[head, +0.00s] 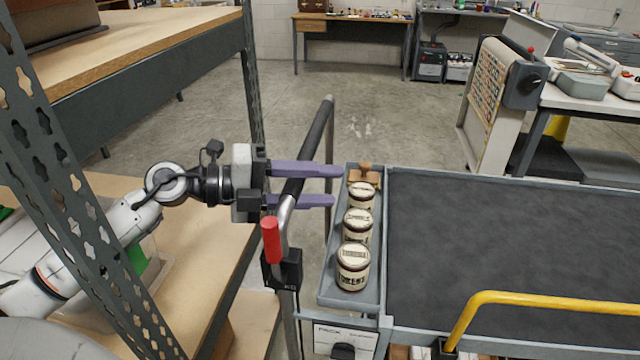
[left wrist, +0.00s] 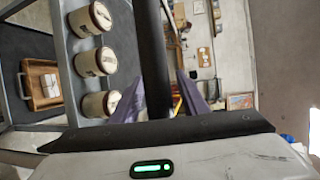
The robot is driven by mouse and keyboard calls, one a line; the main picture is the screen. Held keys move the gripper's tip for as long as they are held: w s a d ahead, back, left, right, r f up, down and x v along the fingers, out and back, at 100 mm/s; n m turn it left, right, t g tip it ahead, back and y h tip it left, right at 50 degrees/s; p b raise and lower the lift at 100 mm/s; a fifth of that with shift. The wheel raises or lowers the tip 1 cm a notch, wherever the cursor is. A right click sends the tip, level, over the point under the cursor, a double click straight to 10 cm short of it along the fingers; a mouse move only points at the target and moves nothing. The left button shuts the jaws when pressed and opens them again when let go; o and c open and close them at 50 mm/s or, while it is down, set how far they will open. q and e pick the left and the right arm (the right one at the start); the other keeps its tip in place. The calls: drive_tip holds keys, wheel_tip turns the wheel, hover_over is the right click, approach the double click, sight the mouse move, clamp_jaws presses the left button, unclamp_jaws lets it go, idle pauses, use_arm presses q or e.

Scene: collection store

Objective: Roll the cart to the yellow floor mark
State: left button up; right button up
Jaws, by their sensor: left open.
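The cart (head: 500,235) has a dark flat deck and a grey side tray (head: 373,297) holding three lidded jars (head: 353,268). Its black push handle (head: 316,138) rises at the cart's left end, with a red grip (head: 271,240) at the near side. My left gripper (head: 337,186) is open at this handle, its purple fingers reaching past the bar. In the left wrist view the bar (left wrist: 153,50) runs between the fingers (left wrist: 160,98); contact cannot be told. I cannot make out a yellow floor mark. My right gripper is not in view.
A shelf rack with an upright post (head: 70,180) and wooden shelves stands close at left, around my left arm. Open concrete floor (head: 400,120) lies beyond the cart. A workbench (head: 350,17) stands at the back, and a table with a panel (head: 490,105) at right.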

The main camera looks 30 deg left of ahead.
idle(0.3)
use_arm(q)
drive_tip(key=b+v, duration=0.1)
drive_tip(key=v, duration=0.9)
drive_tip(key=shift+r, duration=0.15)
